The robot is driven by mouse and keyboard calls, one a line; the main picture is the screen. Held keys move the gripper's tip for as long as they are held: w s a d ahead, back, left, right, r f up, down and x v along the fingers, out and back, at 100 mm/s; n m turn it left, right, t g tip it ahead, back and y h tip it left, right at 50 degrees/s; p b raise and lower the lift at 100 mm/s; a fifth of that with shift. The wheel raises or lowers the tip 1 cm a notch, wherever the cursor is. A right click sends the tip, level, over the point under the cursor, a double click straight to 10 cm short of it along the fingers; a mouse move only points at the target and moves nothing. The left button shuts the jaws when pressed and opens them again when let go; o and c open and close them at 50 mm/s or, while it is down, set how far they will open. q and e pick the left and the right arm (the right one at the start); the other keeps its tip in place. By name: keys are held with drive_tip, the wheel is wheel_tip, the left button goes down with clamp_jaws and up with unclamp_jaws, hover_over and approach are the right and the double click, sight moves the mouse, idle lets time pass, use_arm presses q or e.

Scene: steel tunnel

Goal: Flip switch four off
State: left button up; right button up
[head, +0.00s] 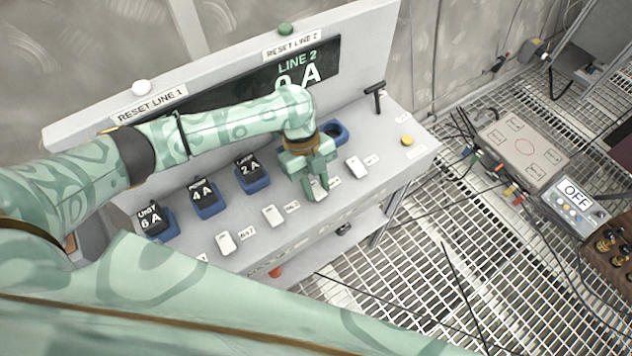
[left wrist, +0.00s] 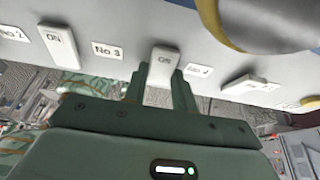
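A row of white rocker switches runs along the front of the grey console (head: 395,150). My left gripper (head: 318,184) is down at one switch (head: 319,194), with its fingers apart on either side of it. In the left wrist view this switch (left wrist: 161,66) reads ON and shows between the two fingertips (left wrist: 160,80). A "No 4" label (left wrist: 198,70) is close on its right and a "No 3" label (left wrist: 107,50) on its left. I cannot tell whether the fingers touch the switch. My right gripper is out of view.
Neighbouring switches (head: 272,215) and (head: 357,167) stand close on both sides. Behind them are blue-based meters (head: 255,187) and a black T-handle (head: 374,97). A yellow button (head: 407,140) is at the right. A grated floor (head: 420,260) with cables lies in front.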

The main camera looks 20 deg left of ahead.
use_arm(q)
drive_tip(key=shift+r+p, duration=0.1)
drive_tip(key=shift+p, duration=0.2)
drive_tip(key=y+p, duration=0.1)
drive_tip(key=p, duration=0.1)
drive_tip(key=t+y+p, duration=0.1)
drive_tip(key=p, duration=0.1)
drive_tip(key=t+p, duration=0.1)
drive_tip(key=p, duration=0.1)
drive_tip(key=shift+s+d+r+y, duration=0.25)
drive_tip(key=shift+s+d+y, duration=0.1)
drive_tip(key=shift+d+y, duration=0.05)
drive_tip(key=shift+d+f+t+y+p, duration=0.1)
drive_tip(key=shift+f+t+y+p, duration=0.25)
drive_tip(key=shift+p, duration=0.35)
drive_tip(key=shift+f, duration=0.1)
drive_tip(key=o, duration=1)
